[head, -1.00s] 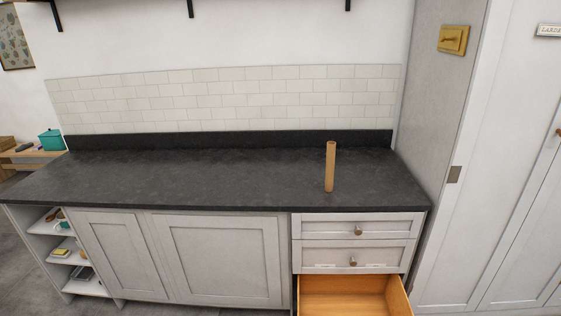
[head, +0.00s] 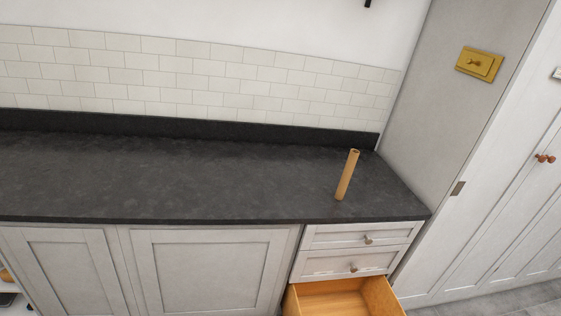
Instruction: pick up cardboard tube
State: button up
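The cardboard tube (head: 347,176) is a slim tan cylinder with an open top. It stands on end on the dark countertop (head: 200,185), near the counter's right end and above the drawers. The whole picture is tilted, so the tube leans in the view. Nothing touches or covers it. My gripper is not in view.
An open wooden drawer (head: 345,299) juts out low below the tube, under two shut drawers. A tall grey panel (head: 430,110) with a brass plate (head: 479,63) stands at the right of the counter. A tiled wall (head: 200,80) is behind. The countertop left of the tube is clear.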

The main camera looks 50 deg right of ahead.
aim_at(353, 155)
jog(key=i+j+z, duration=0.15)
jog(key=i, duration=0.45)
jog(key=i+j+z, duration=0.15)
jog(key=i, duration=0.4)
jog(key=i+l+z, duration=0.1)
jog(key=z, duration=0.3)
jog(key=i+z, duration=0.3)
jog(key=z, duration=0.15)
jog(key=i+z, duration=0.25)
jog(key=z, duration=0.15)
jog(key=i+j+z, duration=0.1)
jog(key=z, duration=0.3)
jog(key=i+z, duration=0.35)
jog(key=i, duration=0.15)
jog(key=i+z, duration=0.4)
jog(key=i, duration=0.15)
